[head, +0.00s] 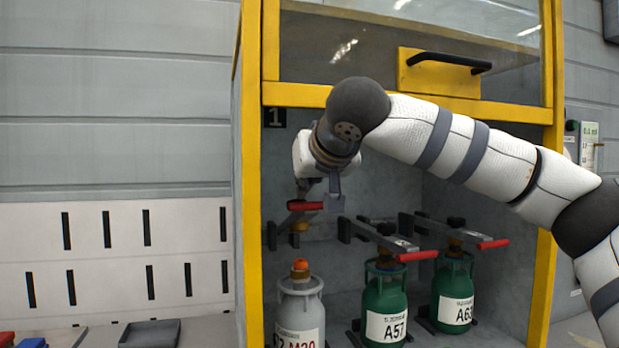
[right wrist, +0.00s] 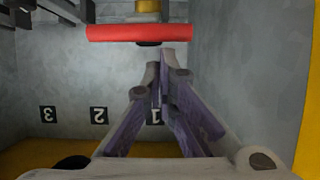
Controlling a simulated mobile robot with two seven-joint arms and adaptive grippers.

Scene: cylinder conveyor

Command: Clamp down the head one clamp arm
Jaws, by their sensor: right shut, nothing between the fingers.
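The head one clamp arm shows its red handle (head: 305,205) under the number 1 sign, above a grey cylinder (head: 301,308) with an orange cap. A gap shows between the arm and the cap. My right gripper (head: 334,201) is at the handle's right end in the head view. In the right wrist view the red handle (right wrist: 140,33) lies across the top, just beyond my right fingertips (right wrist: 160,62). The fingers are shut with nothing between them. I cannot tell whether they touch the handle. My left gripper is not in view.
Two green cylinders (head: 384,304) (head: 453,297) stand to the right under clamp arms with red handles (head: 417,256) (head: 493,244). A yellow frame (head: 251,190) and a raised glass door (head: 410,45) bound the cabinet. A dark tray (head: 150,333) lies at lower left.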

